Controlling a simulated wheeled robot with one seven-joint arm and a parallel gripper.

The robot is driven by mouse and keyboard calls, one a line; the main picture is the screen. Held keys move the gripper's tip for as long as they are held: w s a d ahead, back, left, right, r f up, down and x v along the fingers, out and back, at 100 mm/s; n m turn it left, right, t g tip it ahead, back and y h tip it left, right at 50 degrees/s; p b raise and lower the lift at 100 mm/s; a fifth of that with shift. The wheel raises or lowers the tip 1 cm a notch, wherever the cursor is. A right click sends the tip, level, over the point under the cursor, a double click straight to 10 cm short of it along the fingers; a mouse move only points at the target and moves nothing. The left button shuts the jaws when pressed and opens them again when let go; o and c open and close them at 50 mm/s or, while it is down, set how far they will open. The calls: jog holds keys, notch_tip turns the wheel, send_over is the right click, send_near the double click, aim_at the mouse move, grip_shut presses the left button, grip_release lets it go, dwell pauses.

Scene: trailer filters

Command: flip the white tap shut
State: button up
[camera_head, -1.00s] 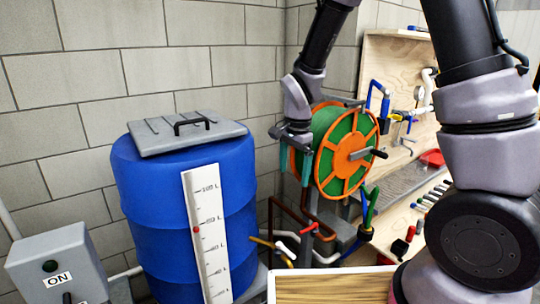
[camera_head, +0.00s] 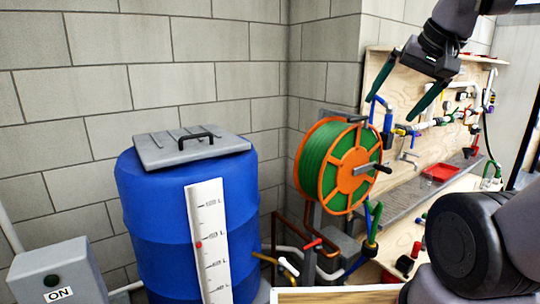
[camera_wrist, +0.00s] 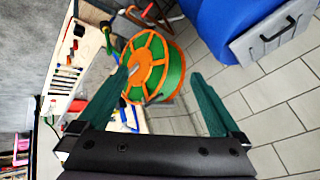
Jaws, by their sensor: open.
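A small white lever (camera_head: 289,266), which looks like the white tap, sits low among the pipes to the right of the blue barrel. It is small in the head view, and I cannot tell its exact position. I cannot make it out in the wrist view. My gripper (camera_head: 389,110) is open and empty, with two dark green fingers. It is raised high in front of the wooden board, well above and to the right of the lever. In the wrist view my gripper (camera_wrist: 161,73) spreads its fingers with the hose reel beyond.
The blue barrel (camera_head: 150,230) stands left of the orange and green hose reel (camera_head: 335,170), whose crank sticks out. A grey ON box (camera_head: 50,270) stands at left. The wooden board (camera_head: 400,72) carries more pipes.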

jog(key=shift+s, duration=0.15)
jog(key=c, duration=1.4)
grip_shut()
jog(key=w+a+f+n+g+h, duration=0.2)
jog(key=w+a+f+n+g, duration=0.1)
jog(key=w+a+f+n, duration=0.5)
jog(key=w+a+f+n+g+h, duration=0.2)
jog(key=w+a+f+n+g, duration=0.3)
jog(key=a+f, duration=0.55)
jog(key=s+a+f+n+t+h, duration=0.2)
jog(key=f+n, duration=0.3)
jog(key=f, duration=0.5)
jog(key=s+a+f+n+t+h, duration=0.2)
jog(key=a+f+n, duration=0.3)
jog(key=f, duration=0.6)
jog(key=s+a+f+n+t+h, duration=0.2)
jog(key=s+a+f+n+t, duration=0.1)
jog(key=f+n, duration=0.4)
notch_tip(320, 180, down, 4)
jog(key=shift+s+a+r, duration=0.15)
jog(key=shift+s+a, duration=0.55)
jog(key=shift+s, duration=0.1)
